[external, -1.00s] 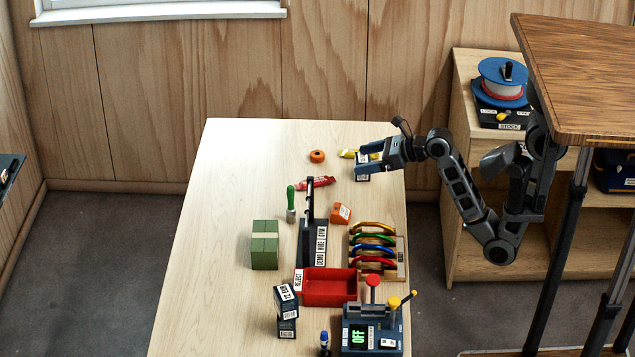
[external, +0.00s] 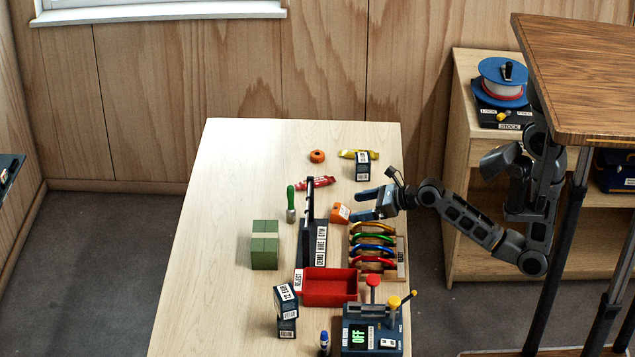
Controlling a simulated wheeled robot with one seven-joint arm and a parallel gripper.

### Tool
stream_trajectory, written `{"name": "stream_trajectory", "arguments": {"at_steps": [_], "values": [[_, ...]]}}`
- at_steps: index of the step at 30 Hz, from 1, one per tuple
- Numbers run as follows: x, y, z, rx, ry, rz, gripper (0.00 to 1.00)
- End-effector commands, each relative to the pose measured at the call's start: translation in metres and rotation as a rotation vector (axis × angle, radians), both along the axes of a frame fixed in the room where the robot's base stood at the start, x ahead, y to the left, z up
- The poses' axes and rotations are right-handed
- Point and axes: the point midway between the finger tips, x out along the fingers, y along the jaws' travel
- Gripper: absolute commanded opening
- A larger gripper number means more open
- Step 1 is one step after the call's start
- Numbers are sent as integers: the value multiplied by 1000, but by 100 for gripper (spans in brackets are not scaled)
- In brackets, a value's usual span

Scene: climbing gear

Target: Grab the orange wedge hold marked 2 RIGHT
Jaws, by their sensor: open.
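The orange wedge hold (external: 338,212) sits on the table right of the dark upright stand, with a white label whose text is too small to read. My gripper (external: 361,206) is open, its blue fingers pointing left toward the wedge. The fingertips are just right of the wedge in the picture. I cannot tell whether they touch it or how high above the table they are. Nothing shows between the fingers.
A rack of coloured curved pieces (external: 374,247) stands just below my gripper in the picture. The dark stand (external: 313,240) and red reject tray (external: 330,288) are close by. A dark labelled box (external: 362,167) stands behind. The table's left side (external: 215,220) is clear.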

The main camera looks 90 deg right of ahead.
Motion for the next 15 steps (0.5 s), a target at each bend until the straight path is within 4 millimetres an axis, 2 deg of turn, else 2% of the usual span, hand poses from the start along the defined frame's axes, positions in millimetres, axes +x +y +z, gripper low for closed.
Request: {"name": "stream_trajectory", "arguments": {"at_steps": [15], "values": [[54, -11, -27, 0, 1, 1, 87]]}}
